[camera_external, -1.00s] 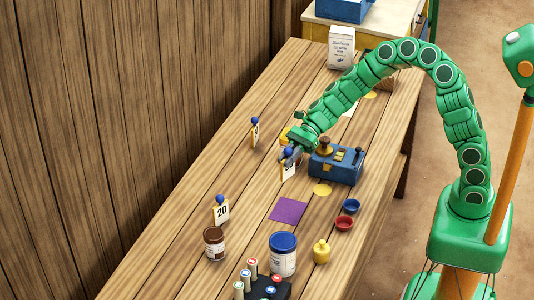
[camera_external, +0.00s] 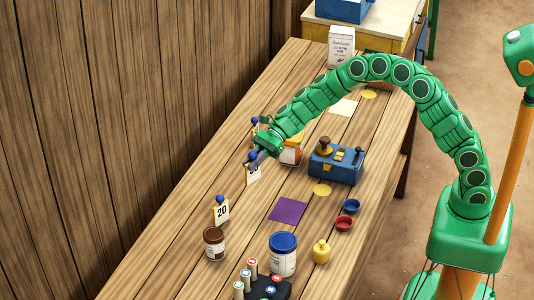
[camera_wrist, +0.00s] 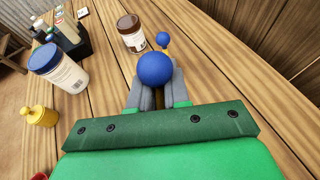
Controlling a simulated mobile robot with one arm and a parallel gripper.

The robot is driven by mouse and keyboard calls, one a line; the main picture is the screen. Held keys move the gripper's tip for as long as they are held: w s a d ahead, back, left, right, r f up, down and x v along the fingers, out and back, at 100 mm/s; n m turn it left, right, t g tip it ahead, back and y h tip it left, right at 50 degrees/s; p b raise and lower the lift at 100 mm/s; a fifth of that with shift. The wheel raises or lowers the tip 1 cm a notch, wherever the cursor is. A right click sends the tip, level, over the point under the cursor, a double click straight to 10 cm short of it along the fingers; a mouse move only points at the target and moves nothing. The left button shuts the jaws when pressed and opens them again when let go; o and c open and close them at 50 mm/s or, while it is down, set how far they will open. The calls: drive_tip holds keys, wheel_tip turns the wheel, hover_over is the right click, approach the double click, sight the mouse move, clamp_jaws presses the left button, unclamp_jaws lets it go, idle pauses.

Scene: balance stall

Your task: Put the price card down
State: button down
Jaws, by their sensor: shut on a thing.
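My gripper (camera_external: 262,158) is shut on a price card (camera_external: 253,174) that has a blue ball on top. The card hangs below the jaws, over the table's left half; I cannot tell whether it touches the wood. In the wrist view the card's blue ball (camera_wrist: 155,69) stands between the fingers, and the card itself is hidden. A second price card marked 20 (camera_external: 221,213) stands upright nearer the front, with its own blue ball. Another blue-topped card (camera_external: 254,122) stands farther back, partly hidden by my arm.
The wooden table (camera_external: 180,262) has clear boards around the held card. A purple square (camera_external: 288,210) lies to its right. A brown jar (camera_external: 214,244) and a blue-lidded tub (camera_external: 283,256) stand in front.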

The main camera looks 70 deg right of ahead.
drive_tip(key=shift+w+a+f, duration=0.2)
drive_tip(key=shift+w+f, duration=0.8)
drive_tip(key=shift+f, duration=0.6)
drive_tip(key=shift+w+a+f, duration=0.25)
drive_tip(key=shift+w+f, duration=0.75)
drive_tip(key=shift+f, duration=0.55)
drive_tip(key=shift+w+a+f, duration=0.2)
drive_tip(key=shift+w+f, duration=0.8)
drive_tip(key=shift+f, duration=0.6)
drive_tip(key=shift+f, duration=0.1)
drive_tip(key=c, duration=1.1)
unclamp_jaws()
